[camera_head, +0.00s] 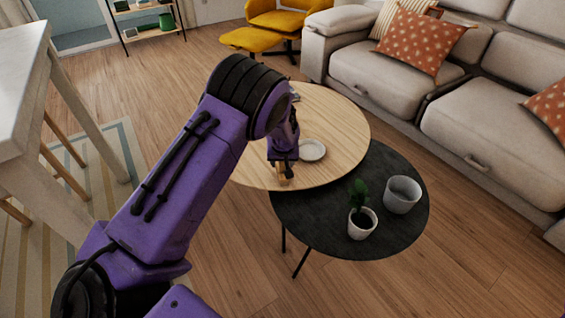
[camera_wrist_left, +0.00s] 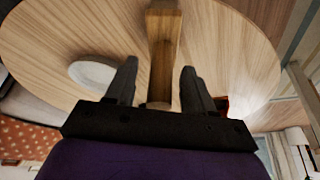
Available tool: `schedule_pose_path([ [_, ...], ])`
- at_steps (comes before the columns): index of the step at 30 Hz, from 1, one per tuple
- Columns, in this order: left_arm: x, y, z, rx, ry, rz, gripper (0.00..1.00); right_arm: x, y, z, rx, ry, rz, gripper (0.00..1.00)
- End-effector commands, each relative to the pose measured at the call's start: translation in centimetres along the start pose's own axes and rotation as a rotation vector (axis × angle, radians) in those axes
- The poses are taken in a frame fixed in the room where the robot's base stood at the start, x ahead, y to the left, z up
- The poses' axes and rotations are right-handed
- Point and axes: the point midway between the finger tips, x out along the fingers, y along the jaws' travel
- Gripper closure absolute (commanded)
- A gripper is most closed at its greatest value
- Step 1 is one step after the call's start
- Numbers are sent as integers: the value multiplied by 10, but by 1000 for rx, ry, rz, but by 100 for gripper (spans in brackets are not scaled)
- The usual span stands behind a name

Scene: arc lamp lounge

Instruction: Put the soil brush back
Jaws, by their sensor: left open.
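My left gripper (camera_head: 284,164) is low over the near part of the round wooden table (camera_head: 345,125). Its two dark fingers (camera_wrist_left: 158,72) stand apart in the left wrist view. A long wooden piece, which looks like the soil brush (camera_wrist_left: 163,28), lies in line with the gap between them. Its near end reaches between the fingers, with space on both sides. In the head view only a small tan part of the brush (camera_head: 284,178) shows below the gripper; the arm hides the rest. Its bristles cannot be made out. My right gripper is not in view.
A white saucer (camera_head: 312,150) is on the wooden table, right of the gripper. The lower black table (camera_head: 320,228) holds a potted plant (camera_head: 362,223) and an empty grey-white pot (camera_head: 402,194). A sofa (camera_head: 378,80) stands behind; a white table (camera_head: 25,120) is at left.

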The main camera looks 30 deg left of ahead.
Motion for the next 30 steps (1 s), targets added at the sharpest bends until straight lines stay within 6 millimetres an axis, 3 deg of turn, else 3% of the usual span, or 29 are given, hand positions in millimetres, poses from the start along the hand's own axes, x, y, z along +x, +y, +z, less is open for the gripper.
schedule_pose_path([
  [6,-62,1,-3,1,4,2,47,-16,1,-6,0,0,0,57],
  [12,-100,1,-1,1,1,1,47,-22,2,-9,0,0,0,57],
  [17,-111,0,0,0,0,0,47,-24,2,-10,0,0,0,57],
  [22,-106,-1,5,1,-4,0,47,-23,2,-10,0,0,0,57],
  [23,-99,-3,12,1,-7,1,47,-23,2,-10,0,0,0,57],
  [26,-53,-17,66,3,-25,2,47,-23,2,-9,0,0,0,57],
  [27,-31,-28,101,6,-32,1,47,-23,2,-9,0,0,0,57],
  [29,-4,-50,161,11,-38,-2,47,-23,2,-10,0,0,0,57],
  [30,7,-66,200,15,-38,-7,47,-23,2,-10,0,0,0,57],
])
